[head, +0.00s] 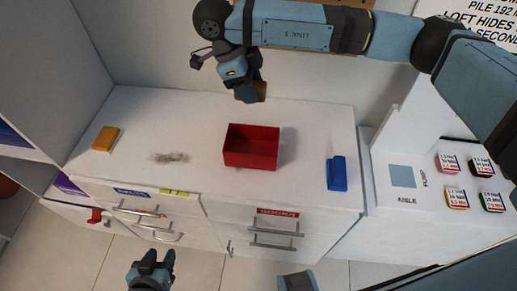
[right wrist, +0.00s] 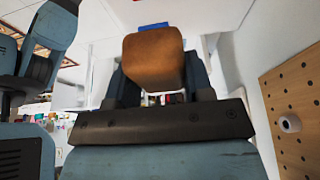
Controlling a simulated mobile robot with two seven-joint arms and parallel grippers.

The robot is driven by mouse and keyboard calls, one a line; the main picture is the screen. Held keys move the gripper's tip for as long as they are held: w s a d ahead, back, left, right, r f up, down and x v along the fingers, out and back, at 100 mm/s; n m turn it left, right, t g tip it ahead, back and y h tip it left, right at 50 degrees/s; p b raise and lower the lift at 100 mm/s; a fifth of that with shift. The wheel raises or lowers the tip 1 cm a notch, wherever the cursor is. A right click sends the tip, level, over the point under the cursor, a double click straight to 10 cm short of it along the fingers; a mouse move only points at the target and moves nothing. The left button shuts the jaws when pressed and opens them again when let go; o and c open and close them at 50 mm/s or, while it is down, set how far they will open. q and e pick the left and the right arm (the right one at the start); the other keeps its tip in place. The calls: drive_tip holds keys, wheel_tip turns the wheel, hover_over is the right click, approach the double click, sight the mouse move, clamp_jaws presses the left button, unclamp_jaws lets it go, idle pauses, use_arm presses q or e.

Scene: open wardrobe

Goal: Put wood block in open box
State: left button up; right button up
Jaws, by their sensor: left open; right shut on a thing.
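The wood block (right wrist: 153,58) is orange-brown and sits between the fingers of my right gripper in the right wrist view. In the head view my right gripper (head: 250,92) is shut on it above the back of the white cabinet top, and part of the block (head: 260,90) shows beside the fingers. The open box (head: 237,156) is red, with no lid, and stands on the middle of the top, below and in front of the held block in the picture. My left gripper (head: 151,270) is open and empty in front of the drawers, low in the head view.
A yellow block (head: 106,138) and a small pale item (head: 169,158) lie left of the box. A blue object (head: 337,174) lies to its right. Drawers with handles (head: 276,239) face front. A white side unit (head: 421,195) holds several small labelled items. A pegboard (right wrist: 292,115) is near the right wrist.

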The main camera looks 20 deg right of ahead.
wheel_tip(320, 180, down, 19)
drive_tip(key=shift+f+p, duration=0.2)
drive_tip(key=shift+p, duration=0.3)
drive_tip(key=shift+f, duration=0.25)
drive_tip(key=shift+f+b, duration=0.6)
drive_tip(key=o, duration=0.6)
drive_tip(key=shift+o, duration=0.2)
drive_tip(key=shift+r, duration=0.15)
